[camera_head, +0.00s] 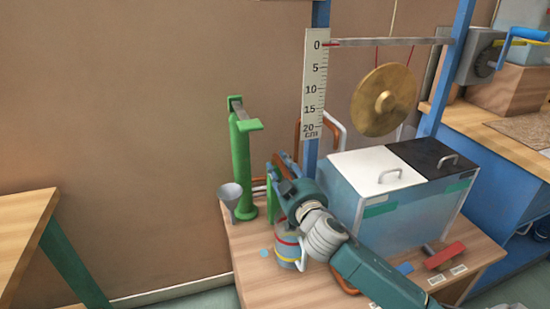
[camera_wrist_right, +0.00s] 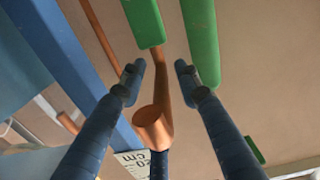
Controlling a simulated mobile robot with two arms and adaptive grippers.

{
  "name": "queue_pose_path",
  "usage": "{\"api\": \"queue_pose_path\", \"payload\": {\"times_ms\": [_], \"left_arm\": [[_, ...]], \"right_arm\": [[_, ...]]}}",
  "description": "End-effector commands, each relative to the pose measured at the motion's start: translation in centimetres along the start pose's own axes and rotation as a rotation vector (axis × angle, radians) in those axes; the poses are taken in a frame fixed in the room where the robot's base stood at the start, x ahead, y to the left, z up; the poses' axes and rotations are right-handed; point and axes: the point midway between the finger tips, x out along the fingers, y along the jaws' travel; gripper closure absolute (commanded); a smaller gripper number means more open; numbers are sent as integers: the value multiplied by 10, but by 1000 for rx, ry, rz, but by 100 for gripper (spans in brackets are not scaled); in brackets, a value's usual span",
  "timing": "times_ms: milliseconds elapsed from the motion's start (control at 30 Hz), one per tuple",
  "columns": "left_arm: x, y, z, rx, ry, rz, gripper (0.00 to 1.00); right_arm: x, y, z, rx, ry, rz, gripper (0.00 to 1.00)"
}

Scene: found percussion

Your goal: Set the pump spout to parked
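The green pump (camera_head: 243,165) stands upright on the wooden table, left of my right gripper. Its lever and green top plate are at the upper end. In the right wrist view, a copper spout (camera_wrist_right: 152,125) runs between green parts (camera_wrist_right: 200,40), its round open end facing the camera. My right gripper (camera_head: 284,164) is beside the pump; in the wrist view its blue fingers (camera_wrist_right: 158,74) are spread on either side of the copper pipe, with gaps visible. The spout is hard to make out in the head view. My left gripper is not in view.
A striped container (camera_head: 288,246) sits under my right wrist, and a grey funnel (camera_head: 231,200) beside the pump. A ruler (camera_head: 315,85) on a blue post, a hanging gong (camera_head: 384,100) and a lidded bin (camera_head: 400,205) stand right. Bare wall is left of the pump.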

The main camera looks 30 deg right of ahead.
Motion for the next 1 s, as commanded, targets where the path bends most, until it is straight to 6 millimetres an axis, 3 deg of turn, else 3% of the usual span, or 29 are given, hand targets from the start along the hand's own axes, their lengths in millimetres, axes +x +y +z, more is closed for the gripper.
{"api": "queue_pose_path", "payload": {"times_ms": [433,600,1000], "left_arm": [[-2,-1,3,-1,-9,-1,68],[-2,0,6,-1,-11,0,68],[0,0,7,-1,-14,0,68]], "right_arm": [[-2,0,0,0,0,2,68],[-2,0,0,0,0,2,100],[0,-1,0,2,-4,18,100]]}}
